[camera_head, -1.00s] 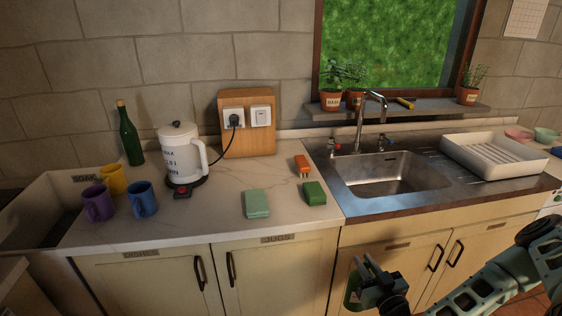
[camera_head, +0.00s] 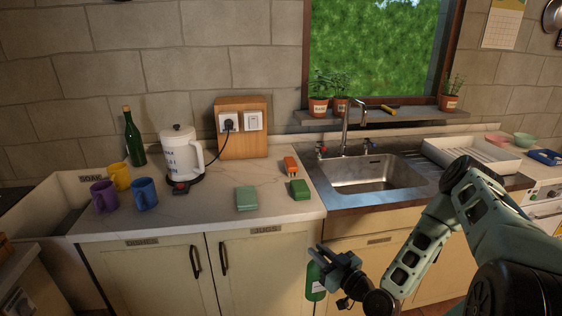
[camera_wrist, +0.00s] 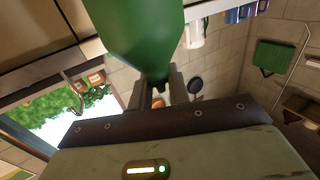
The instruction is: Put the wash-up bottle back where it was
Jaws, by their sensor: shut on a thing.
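My gripper (camera_head: 336,262) is shut on a green bottle, the wash-up bottle (camera_head: 316,284), in front of the cabinet doors and below the worktop edge. The bottle hangs roughly upright at the fingers, with a pale label low on its side. In the wrist view the green bottle (camera_wrist: 135,30) fills the top middle, between the fingers (camera_wrist: 158,82). The sink (camera_head: 372,174), with its tap (camera_head: 345,130), is above and to the right of the gripper.
The worktop (camera_head: 215,208) holds a white kettle (camera_head: 182,155), a dark green bottle (camera_head: 134,138), mugs (camera_head: 145,194), a pale green block (camera_head: 246,198), a green block (camera_head: 299,189) and an orange block (camera_head: 290,166). A white drainer (camera_head: 475,158) stands right of the sink. Potted plants (camera_head: 318,106) line the sill.

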